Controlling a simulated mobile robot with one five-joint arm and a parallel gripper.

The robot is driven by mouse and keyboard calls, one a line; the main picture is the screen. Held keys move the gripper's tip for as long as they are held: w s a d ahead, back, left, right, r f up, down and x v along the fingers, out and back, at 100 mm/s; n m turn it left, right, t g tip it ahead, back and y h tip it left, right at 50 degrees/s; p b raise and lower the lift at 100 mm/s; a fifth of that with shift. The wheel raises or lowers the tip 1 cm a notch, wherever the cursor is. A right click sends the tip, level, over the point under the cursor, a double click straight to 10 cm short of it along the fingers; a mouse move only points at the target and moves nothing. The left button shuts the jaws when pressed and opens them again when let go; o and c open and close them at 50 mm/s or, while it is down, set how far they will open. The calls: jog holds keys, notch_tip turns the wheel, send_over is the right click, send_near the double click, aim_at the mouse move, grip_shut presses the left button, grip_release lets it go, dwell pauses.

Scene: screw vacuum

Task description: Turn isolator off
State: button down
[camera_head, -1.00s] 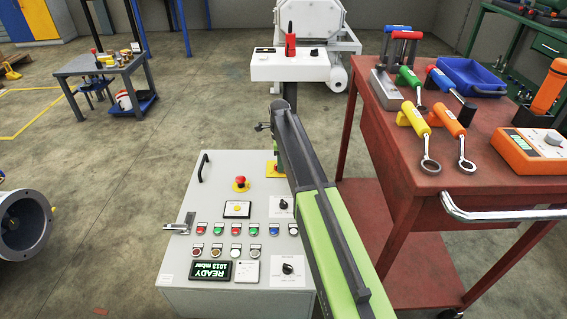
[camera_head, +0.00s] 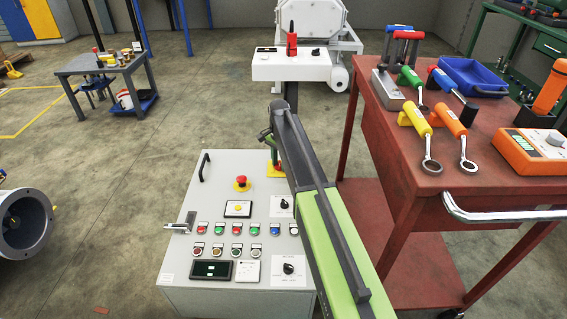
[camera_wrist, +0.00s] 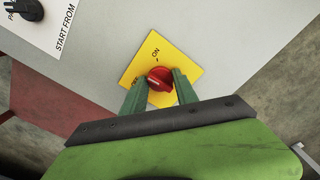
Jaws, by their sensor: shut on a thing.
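The isolator is a red rotary knob (camera_wrist: 160,79) on a yellow plate (camera_wrist: 141,65). Its plate also shows at the upper right of the grey control cabinet (camera_head: 275,172) in the head view, partly hidden by my arm. "ON" is printed above the knob in the wrist view; a second label at its left is partly covered. A pale mark on the knob faces left, towards that label. My gripper (camera_wrist: 160,84) is shut on the knob, with one green finger on each side.
The cabinet top carries a red emergency button (camera_head: 241,181), several coloured buttons and black selector knobs (camera_head: 288,268). A red tool trolley (camera_head: 400,190) stands close to my arm on the right. A white control box (camera_head: 290,66) stands behind.

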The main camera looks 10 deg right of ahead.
jog(key=n, duration=0.4)
jog(key=shift+s+a+n, duration=0.1)
jog(key=shift+s+n, duration=0.05)
jog(key=shift+n, duration=2.05)
jog(key=c, duration=0.9)
grip_release()
jog(key=shift+c, duration=0.2)
